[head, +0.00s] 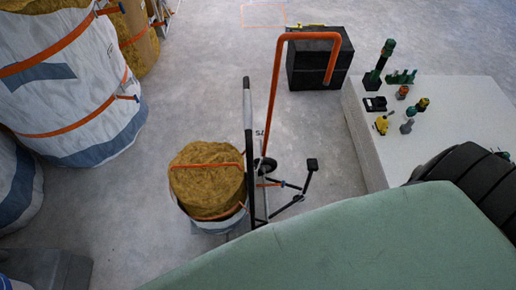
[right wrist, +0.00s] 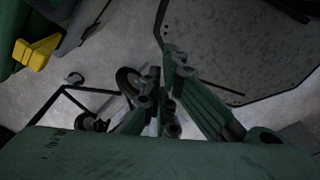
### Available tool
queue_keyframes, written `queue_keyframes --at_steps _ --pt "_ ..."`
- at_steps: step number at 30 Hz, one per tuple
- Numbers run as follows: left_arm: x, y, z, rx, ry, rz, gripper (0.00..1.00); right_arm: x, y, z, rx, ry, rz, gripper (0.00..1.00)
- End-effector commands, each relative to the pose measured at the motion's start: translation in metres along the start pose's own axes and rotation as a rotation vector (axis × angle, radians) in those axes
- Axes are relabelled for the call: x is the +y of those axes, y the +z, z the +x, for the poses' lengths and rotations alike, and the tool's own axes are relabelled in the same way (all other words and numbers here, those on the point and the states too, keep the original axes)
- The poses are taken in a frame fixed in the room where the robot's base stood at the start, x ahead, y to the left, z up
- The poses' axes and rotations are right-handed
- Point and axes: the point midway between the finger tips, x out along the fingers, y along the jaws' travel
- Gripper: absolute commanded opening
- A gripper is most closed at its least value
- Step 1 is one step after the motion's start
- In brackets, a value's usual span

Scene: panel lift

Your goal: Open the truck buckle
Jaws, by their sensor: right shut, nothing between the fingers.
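The hand truck (head: 278,105), with an orange bent handle and dark frame, stands mid-floor in the head view. A yellow-brown roll (head: 207,185) in a white wrapper stands against its left side, with an orange strap (head: 205,165) across it. No buckle can be made out clearly. My right gripper (right wrist: 172,62) shows in the right wrist view, its green fingers shut and empty. A dark wheel (right wrist: 130,80) and thin black bars (right wrist: 62,110) lie beyond it. I cannot tell how close they are. My left gripper is in neither view.
Large white-and-blue wrapped bales (head: 75,90) with orange straps stand at the left. A black box (head: 315,68) is behind the truck. A white table (head: 445,125) with several tools is at the right. Grey floor (head: 190,75) lies clear between.

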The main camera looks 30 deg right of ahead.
Motion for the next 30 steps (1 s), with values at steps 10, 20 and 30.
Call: queue_keyframes --at_steps 10,20,30 --pt "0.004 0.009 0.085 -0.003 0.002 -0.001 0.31 0.009 0.011 0.085 -0.004 0.011 -0.002 0.0" --pt "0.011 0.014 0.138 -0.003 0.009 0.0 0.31 0.011 0.018 0.138 -0.007 0.013 -0.002 0.0" --pt "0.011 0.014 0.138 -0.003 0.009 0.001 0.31 0.01 0.02 0.137 -0.009 0.012 -0.002 0.0"
